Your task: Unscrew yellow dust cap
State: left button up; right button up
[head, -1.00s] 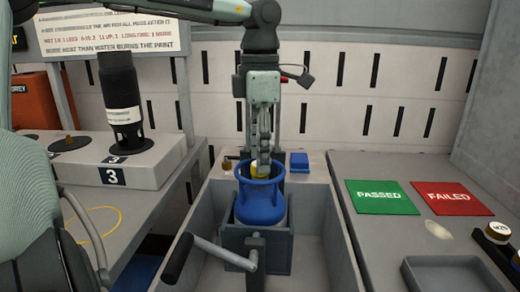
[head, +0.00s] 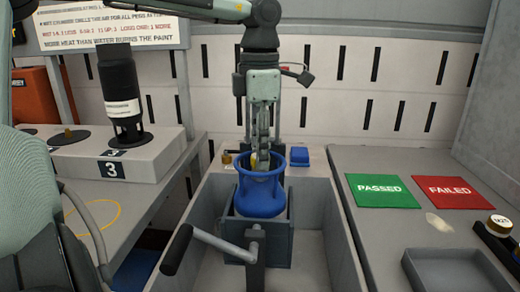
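The blue gas cylinder (head: 260,196) stands upright in a grey clamp block (head: 270,240), its ring collar at the top. A small patch of yellow, likely the dust cap (head: 253,160), shows inside the collar, mostly hidden by my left gripper. My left gripper (head: 264,166) points straight down with its fingertips inside the collar, at the yellow patch. Its fingers look close together, seen edge-on; whether they grip the cap is hidden. My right gripper is not in view.
A lever with a black handle (head: 177,249) stands in front of the clamp. A black cylinder (head: 121,95) stands on the grey stand marked 3 at left. The green PASSED pad (head: 380,190), red FAILED pad (head: 454,191) and an empty tray (head: 455,272) lie at right.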

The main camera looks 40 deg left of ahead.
pick_arm(q)
grip_shut()
jog(key=shift+f+n+b, duration=0.15)
jog(key=shift+n+b, duration=0.4)
jog(key=shift+n, duration=0.35)
jog(key=shift+n+b, duration=0.4)
jog(key=shift+n, duration=0.6)
jog(key=shift+r+n, duration=0.2)
jog(key=shift+n, duration=1)
jog(key=o, duration=0.7)
grip_release()
